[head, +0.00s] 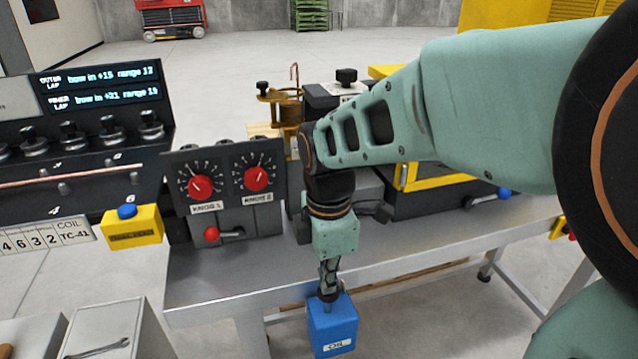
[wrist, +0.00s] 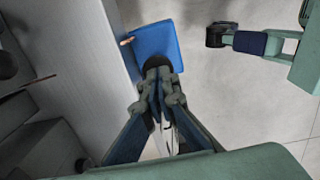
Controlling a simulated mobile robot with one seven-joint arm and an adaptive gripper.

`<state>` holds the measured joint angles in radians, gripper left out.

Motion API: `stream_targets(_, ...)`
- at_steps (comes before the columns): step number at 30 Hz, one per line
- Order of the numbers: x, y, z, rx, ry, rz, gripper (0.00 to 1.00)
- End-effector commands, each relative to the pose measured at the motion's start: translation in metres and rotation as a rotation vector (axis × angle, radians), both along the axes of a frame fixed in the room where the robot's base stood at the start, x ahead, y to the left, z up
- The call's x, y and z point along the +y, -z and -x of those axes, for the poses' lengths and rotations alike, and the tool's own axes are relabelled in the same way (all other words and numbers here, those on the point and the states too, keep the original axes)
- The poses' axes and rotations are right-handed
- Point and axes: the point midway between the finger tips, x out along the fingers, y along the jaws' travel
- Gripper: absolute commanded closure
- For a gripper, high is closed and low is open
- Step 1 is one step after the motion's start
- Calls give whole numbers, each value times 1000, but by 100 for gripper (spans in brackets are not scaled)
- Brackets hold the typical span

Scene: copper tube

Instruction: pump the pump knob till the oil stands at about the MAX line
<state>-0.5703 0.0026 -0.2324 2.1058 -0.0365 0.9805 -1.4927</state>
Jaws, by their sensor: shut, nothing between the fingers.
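The blue oil can (head: 335,325) with a white OIL label is at the bottom of the head view, in front of the bench edge. It also shows in the wrist view (wrist: 178,38). The dark pump knob (wrist: 158,62) is on top of the can, partly covered by my fingers. My gripper (head: 328,284) points down at the knob from above. Its fingers are shut with nothing between them, and the tips are at or just over the knob; I cannot tell whether they touch. I cannot make out any oil level or MAX line.
The grey bench (head: 220,283) runs behind the can. On it stand a dial panel (head: 230,185) with two red knobs and a yellow-framed machine (head: 440,178). A yellow box with a blue button (head: 133,227) is at left. Open floor lies right of the can.

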Motion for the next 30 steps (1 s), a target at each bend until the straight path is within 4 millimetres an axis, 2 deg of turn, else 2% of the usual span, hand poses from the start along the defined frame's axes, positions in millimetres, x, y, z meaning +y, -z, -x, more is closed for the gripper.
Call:
stream_targets(11,0,2,0,0,0,0,100)
stream_targets(20,-1,30,0,1,1,0,100)
stream_targets(30,0,29,1,3,0,1,100)
